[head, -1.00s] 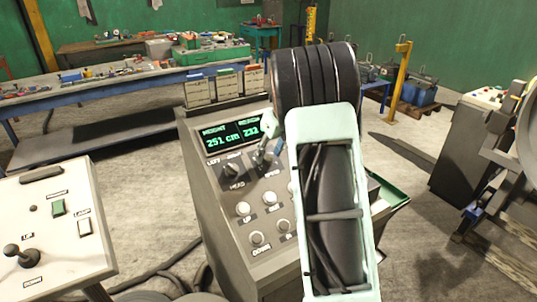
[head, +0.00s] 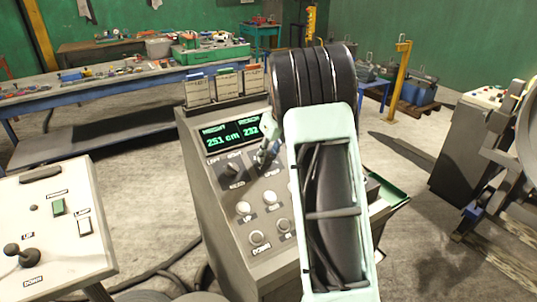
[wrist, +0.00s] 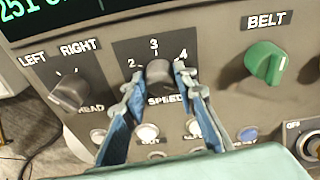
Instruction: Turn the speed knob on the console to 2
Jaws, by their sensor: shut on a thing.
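The console (head: 215,205) stands in the middle of the head view, with a lit green display (head: 232,134) at its top. In the wrist view the grey speed knob (wrist: 159,72) sits above the SPEED label, under the marks 2, 3 and 4. It appears roughly upright, towards 3, but its exact setting is hard to tell. My gripper (wrist: 158,78) is shut on the speed knob, one blue-grey finger on its left side and one on its right. The left finger partly covers the panel near the 2. In the head view my gripper (head: 265,158) reaches the panel, and my arm hides the console's right side.
The head knob (wrist: 70,92), marked LEFT and RIGHT, is left of the speed knob. The green belt knob (wrist: 265,62) is to the right. Several round buttons (wrist: 148,132) lie just below. A second panel with a joystick (head: 24,255) stands at the left.

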